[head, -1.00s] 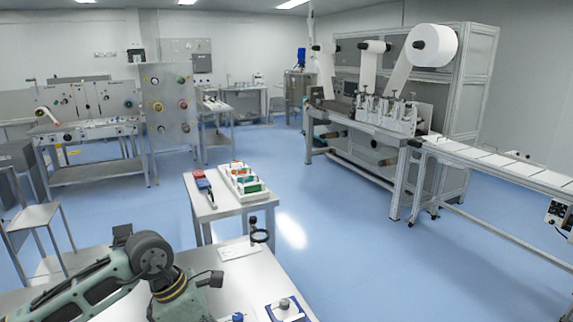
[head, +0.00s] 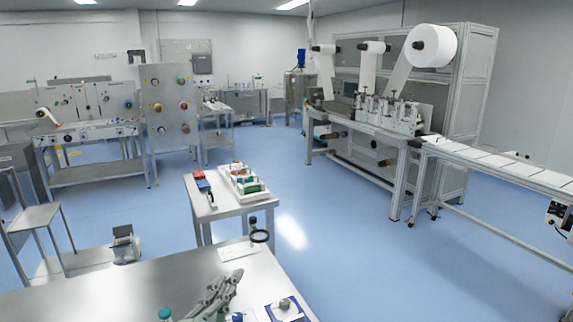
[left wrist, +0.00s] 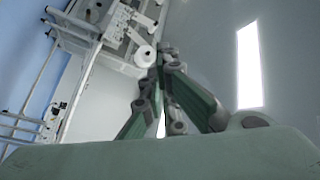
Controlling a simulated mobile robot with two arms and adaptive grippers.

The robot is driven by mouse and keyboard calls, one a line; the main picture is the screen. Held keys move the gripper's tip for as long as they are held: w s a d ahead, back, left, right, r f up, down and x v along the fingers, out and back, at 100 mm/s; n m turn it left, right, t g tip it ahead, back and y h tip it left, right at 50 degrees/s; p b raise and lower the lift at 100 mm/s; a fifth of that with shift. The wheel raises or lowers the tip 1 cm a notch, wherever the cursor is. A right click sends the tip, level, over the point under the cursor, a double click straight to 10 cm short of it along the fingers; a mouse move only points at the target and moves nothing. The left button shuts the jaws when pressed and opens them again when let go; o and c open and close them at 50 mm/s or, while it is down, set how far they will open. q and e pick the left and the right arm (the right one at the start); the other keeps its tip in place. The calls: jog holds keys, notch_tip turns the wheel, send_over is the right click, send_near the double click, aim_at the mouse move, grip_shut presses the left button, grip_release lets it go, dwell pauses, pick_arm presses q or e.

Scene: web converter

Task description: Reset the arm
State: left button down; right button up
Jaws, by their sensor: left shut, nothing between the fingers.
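My left gripper (head: 234,277) shows at the bottom of the head view, low over the front steel table (head: 110,290). Its green-grey fingers point up and to the right and are closed together with nothing between them. In the left wrist view the closed fingers (left wrist: 165,52) point up and away from the camera, towards the machine with white rolls. The rest of my left arm is mostly below the head picture. My right gripper is not in view.
A blue and white item with a grey knob (head: 285,308) and a teal cap (head: 165,314) are near the gripper. A black ring stand (head: 259,236) stands behind. A white side table (head: 205,213) holds a tray (head: 243,183). Blue floor is open at right.

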pick_arm(q)
jog(key=s+a+f+n+g+y, duration=0.3)
jog(key=s+a+f+n+g, duration=0.1)
jog(key=f, duration=0.4)
jog(key=s+a+f+n+g+y, duration=0.2)
jog(key=s+a+f+n+g, duration=0.15)
jog(key=f, duration=0.55)
jog(key=s+a+f+n+g, duration=0.15)
jog(key=s+f+g, duration=0.35)
jog(key=s, duration=0.5)
jog(key=s+f+n+g, duration=0.3)
jog(key=s+f, duration=0.3)
jog(key=s, duration=0.4)
notch_tip(320, 180, down, 30)
jog(key=s+g+b, duration=0.1)
jog(key=s+g, duration=0.1)
jog(key=s, duration=0.1)
jog(key=s+a+f+b, duration=0.1)
jog(key=s+a+f, duration=0.2)
jog(key=s+f, duration=1.2)
jog(key=shift+s+m+g, duration=0.4)
jog(key=shift+s+g, duration=0.05)
jog(key=shift+s, duration=0.1)
